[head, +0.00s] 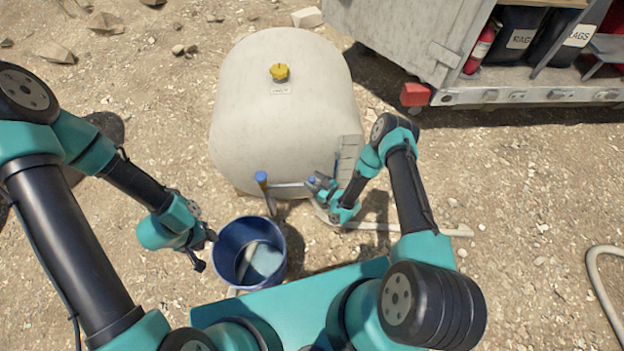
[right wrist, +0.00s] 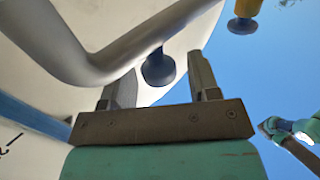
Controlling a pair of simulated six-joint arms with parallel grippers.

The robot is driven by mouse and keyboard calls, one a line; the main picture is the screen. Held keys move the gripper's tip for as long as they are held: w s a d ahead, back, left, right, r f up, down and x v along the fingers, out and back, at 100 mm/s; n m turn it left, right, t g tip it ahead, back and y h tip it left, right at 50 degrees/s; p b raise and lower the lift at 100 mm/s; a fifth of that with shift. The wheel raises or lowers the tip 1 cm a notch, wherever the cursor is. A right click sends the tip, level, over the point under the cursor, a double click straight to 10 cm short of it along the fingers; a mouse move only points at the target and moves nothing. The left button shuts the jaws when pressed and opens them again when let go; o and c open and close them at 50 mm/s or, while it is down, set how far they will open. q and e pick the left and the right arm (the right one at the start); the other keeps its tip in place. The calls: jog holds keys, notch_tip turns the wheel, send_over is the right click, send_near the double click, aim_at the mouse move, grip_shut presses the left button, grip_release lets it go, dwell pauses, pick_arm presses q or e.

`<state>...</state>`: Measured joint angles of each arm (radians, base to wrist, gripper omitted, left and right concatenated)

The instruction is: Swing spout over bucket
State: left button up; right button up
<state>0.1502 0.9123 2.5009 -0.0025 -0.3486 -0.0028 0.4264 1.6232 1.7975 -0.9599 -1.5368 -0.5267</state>
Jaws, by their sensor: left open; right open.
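The spout (head: 287,185) is a grey pipe at the front of the pale tank (head: 285,100). My right gripper (head: 317,184) is beside the pipe's right end. In the right wrist view its jaws (right wrist: 160,88) are apart, with a blue knob (right wrist: 158,68) seen between them and the grey pipe (right wrist: 90,65) crossing above. My left gripper (head: 203,250) is open and empty, just left of the bucket.
A yellow cap (head: 279,72) tops the tank. A pale hose (head: 425,229) lies on the ground to the right, with another (head: 592,275) further right. A trailer (head: 520,95) stands at the upper right. Rocks (head: 57,53) lie at the upper left.

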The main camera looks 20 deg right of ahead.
jog(key=shift+w+a, duration=0.25)
jog(key=shift+w, duration=0.1)
jog(key=shift+c, duration=0.2)
grip_shut()
